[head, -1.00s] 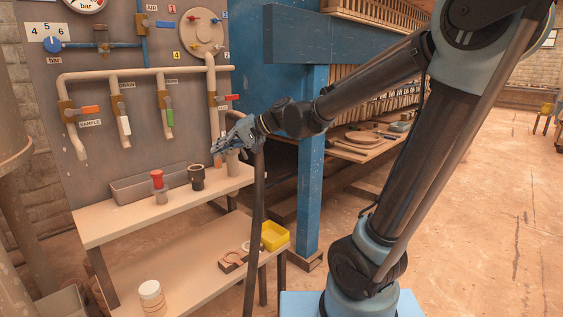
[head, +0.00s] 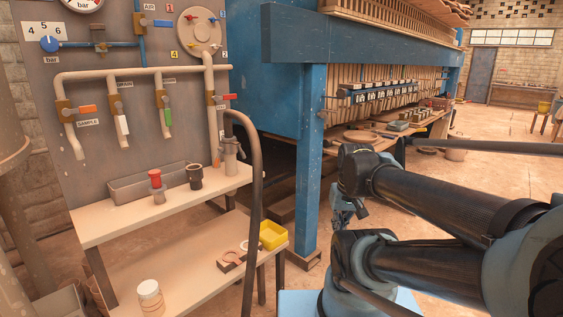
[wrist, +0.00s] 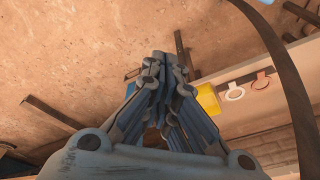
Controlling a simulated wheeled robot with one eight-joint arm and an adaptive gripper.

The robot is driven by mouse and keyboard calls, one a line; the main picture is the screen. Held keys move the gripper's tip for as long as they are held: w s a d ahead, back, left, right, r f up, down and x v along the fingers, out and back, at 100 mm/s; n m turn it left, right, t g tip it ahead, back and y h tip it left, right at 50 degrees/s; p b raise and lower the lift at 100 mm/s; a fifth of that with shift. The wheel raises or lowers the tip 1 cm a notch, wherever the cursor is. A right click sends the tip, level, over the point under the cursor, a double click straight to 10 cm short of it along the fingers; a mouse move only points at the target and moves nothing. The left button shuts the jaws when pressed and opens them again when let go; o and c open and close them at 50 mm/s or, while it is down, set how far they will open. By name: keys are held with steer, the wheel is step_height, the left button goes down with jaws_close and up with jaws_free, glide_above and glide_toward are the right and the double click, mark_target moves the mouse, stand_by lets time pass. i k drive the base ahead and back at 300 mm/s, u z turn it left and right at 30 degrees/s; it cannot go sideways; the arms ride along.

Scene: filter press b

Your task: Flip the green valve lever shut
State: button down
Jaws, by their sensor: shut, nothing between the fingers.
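The green valve lever (head: 168,117) hangs straight down, in line with its pipe, on the panel in the head view. It is the third of a row of levers and sits between the white and red ones. The lever is not in the wrist view.
An orange lever (head: 88,108) and a red lever (head: 230,97) stick out sideways; a white lever (head: 122,125) hangs down. A dark hose (head: 257,190) arches beside the bench (head: 95,228), which holds a red-topped item (head: 155,178) and a dark cup (head: 194,176). A blue post (head: 311,160) stands right.

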mark_target(165, 100)
steer(key=u, duration=1.75)
steer(key=k, duration=1)
steer(key=z, duration=0.25)
steer(key=i, duration=0.95)
steer(key=u, duration=0.05)
